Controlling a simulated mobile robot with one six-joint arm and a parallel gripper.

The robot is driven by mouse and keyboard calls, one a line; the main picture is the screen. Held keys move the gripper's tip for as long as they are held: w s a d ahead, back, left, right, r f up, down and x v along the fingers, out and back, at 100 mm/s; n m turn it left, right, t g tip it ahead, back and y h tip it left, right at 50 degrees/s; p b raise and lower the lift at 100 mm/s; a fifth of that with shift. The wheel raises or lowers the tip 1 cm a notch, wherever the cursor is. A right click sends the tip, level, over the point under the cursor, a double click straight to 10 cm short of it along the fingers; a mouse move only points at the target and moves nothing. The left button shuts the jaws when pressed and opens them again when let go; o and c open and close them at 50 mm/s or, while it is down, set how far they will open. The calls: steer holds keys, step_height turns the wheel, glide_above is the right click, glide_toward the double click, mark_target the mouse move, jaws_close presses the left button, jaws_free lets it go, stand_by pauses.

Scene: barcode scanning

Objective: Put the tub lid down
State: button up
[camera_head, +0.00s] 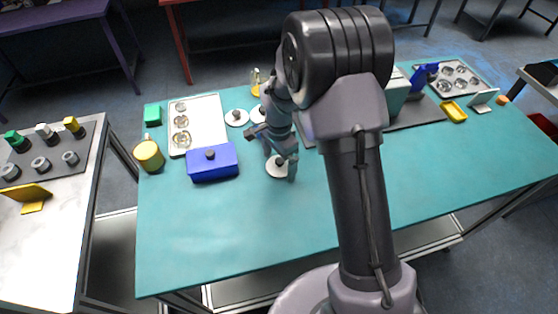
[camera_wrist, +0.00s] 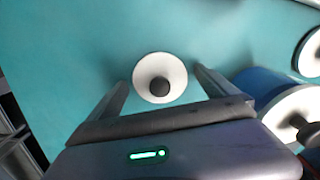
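A round white lid with a black knob (camera_wrist: 147,66) lies on the teal table in the wrist view, between my fingertips. It also shows in the head view (camera_head: 273,172), partly covered by my gripper. My gripper (camera_wrist: 160,78) is open, with a finger on each side of the lid and clear space around the knob. Another white lid with a dark knob (camera_wrist: 283,108) sits beside or on a blue object (camera_wrist: 257,84) at the right of the wrist view. I cannot tell which tub the lid between my fingers belongs to.
A blue box with a black knob (camera_head: 212,169) and a yellow mug (camera_head: 149,155) stand left of my gripper. A white tray with round items (camera_head: 206,122) and a white disc (camera_head: 237,117) lie behind. The table's (camera_head: 220,235) front left is clear.

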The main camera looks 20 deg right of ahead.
step_height(320, 180, up, 12)
steer(key=p, duration=0.4)
step_height(320, 180, up, 7)
steer(key=n+t, duration=0.1)
glide_above(279, 161)
steer(key=s, duration=0.3)
steer(key=s+a+r+n+t, duration=0.1)
steer(key=s+r+n, duration=0.1)
steer(key=s, duration=0.5)
steer(key=s+a+r+n+t+y, duration=0.1)
steer(key=s+r+n+t, duration=0.1)
steer(key=s+r, duration=0.3)
steer(key=s+a+r+n+t+y, duration=0.1)
steer(key=s+r+n, duration=0.3)
steer(key=s, duration=0.5)
steer(key=shift+a+t, duration=0.4)
steer(key=shift+a, duration=0.05)
step_height(279, 161, down, 8)
steer(key=b, duration=0.8)
steer(key=shift+f+b, duration=0.15)
steer(key=shift+b, duration=0.2)
